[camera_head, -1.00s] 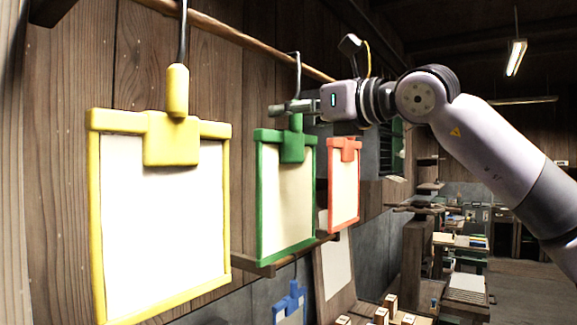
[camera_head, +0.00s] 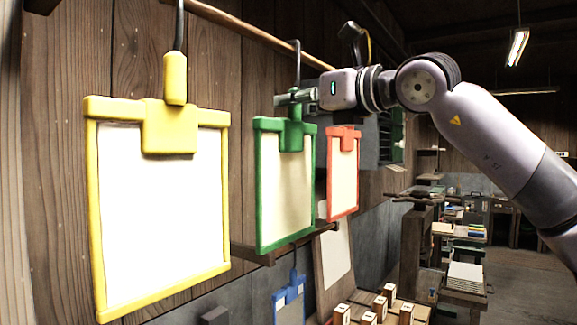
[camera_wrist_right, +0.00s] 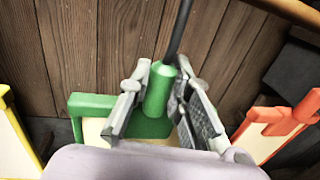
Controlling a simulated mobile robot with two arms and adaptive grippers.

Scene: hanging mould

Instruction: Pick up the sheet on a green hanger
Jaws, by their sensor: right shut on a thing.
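The green hanger (camera_head: 290,137) holds a pale sheet (camera_head: 287,190) in its green frame. It hangs from a dark hook on the wooden rail, between a yellow frame and a red frame. My right gripper (camera_head: 297,98) is at the top of the green hanger, shut on its neck. In the right wrist view the two fingers (camera_wrist_right: 158,100) stand on either side of the green neck (camera_wrist_right: 162,85), with the dark hook rising above. My left gripper is not in view.
The yellow hanger (camera_head: 170,128) with a white sheet hangs at the left, nearer to me. The red hanger (camera_head: 345,133) hangs just right of the green one. A blue hanger (camera_head: 289,297) is lower down. A wooden rail (camera_head: 250,30) runs above.

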